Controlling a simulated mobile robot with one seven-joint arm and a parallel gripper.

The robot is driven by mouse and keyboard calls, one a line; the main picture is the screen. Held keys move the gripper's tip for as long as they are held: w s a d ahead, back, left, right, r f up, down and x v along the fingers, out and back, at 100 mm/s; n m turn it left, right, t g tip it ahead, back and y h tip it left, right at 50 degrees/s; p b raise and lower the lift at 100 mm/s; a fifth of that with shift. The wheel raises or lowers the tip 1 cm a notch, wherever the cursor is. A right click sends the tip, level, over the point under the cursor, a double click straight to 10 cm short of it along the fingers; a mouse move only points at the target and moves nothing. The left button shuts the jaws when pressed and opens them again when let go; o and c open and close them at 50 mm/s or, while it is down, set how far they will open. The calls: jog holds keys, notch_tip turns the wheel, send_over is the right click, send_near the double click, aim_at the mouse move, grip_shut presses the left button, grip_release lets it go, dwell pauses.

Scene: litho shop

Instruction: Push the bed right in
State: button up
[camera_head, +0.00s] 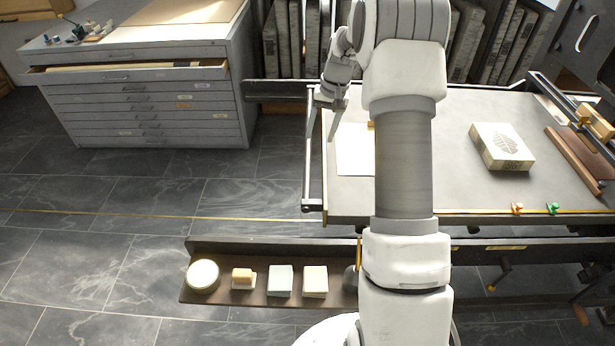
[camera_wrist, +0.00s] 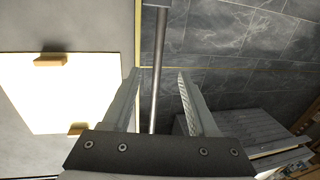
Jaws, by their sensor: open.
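The bed (camera_head: 455,120) is a wide grey slab on the press at the right, partly hidden behind my arm. A metal bar (camera_head: 310,160) runs along its left end. In the wrist view the bar (camera_wrist: 157,60) shows between my fingers, beside the bed's edge (camera_wrist: 110,20). My gripper (camera_head: 333,120) is open at the bed's left end. In the wrist view its two fingers (camera_wrist: 160,78) stand on either side of the bar, with gaps. I cannot tell how far the bar lies below the fingertips.
A pale stone block (camera_head: 500,147) with a dark print and a white sheet (camera_head: 352,152) lie on the bed. Red and green pieces (camera_head: 517,208) sit at its front edge. A shelf (camera_head: 222,298) with sponges is in front. A drawer cabinet (camera_head: 150,95) stands left, one drawer open.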

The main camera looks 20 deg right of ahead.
aim_at(308, 179)
jog(key=a+f, duration=0.1)
jog(key=f, duration=0.4)
jog(key=w+a+f+b, duration=0.1)
jog(key=f, duration=0.5)
jog(key=a+f, duration=0.1)
jog(key=f, duration=0.5)
jog(key=shift+w+f+b, duration=0.25)
jog(key=shift+b, duration=0.15)
grip_shut()
dwell(0.6)
